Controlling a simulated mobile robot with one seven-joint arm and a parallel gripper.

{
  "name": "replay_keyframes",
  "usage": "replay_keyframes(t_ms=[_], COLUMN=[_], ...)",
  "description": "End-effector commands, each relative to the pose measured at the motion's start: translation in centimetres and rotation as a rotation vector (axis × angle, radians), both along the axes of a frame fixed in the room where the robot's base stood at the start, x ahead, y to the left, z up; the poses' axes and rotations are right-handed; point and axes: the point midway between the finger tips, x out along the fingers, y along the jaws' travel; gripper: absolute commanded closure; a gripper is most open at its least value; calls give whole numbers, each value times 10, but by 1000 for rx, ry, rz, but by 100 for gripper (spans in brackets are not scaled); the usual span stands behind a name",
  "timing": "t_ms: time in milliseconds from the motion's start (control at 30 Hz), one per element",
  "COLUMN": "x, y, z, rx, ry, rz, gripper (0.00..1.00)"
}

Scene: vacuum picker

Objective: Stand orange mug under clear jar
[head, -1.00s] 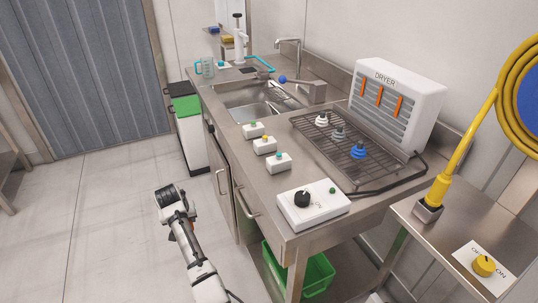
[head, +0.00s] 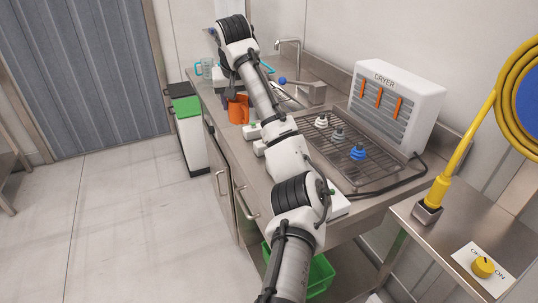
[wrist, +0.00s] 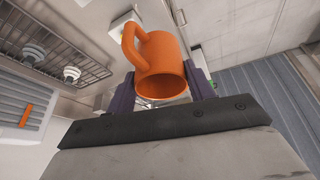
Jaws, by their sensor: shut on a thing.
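The orange mug (head: 238,111) hangs beneath my arm at the sink end of the counter in the head view. In the wrist view the orange mug (wrist: 163,65) sits between the two purple fingers of my gripper (wrist: 160,88), its open mouth toward the camera and its handle to the upper left. My gripper is shut on it. In the head view the gripper (head: 230,93) is partly hidden by my arm. A clear vessel with a teal handle (head: 207,68) stands at the far left of the counter; I cannot tell whether it is the clear jar.
The white dryer (head: 398,103) and the rack (head: 335,155) with white, grey and blue suction cups fill the counter's right. A faucet (head: 289,50) rises behind. The floor at left is clear.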

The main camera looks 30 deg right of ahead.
Motion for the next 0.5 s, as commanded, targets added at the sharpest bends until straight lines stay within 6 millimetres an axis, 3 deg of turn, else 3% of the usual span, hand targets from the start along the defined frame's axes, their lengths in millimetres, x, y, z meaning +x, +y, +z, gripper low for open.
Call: replay_keyframes(t_ms=[33,100,267,367,500], x=[-10,-20,-35,-37,-38], y=[-9,-17,-26,-28,-27], z=[17,33,52,47,19], rx=[-4,-4,1,4,7], ry=[-3,-2,-1,2,3], rz=[-18,-35,-59,-64,-63], gripper=[70,70,70,70,70])
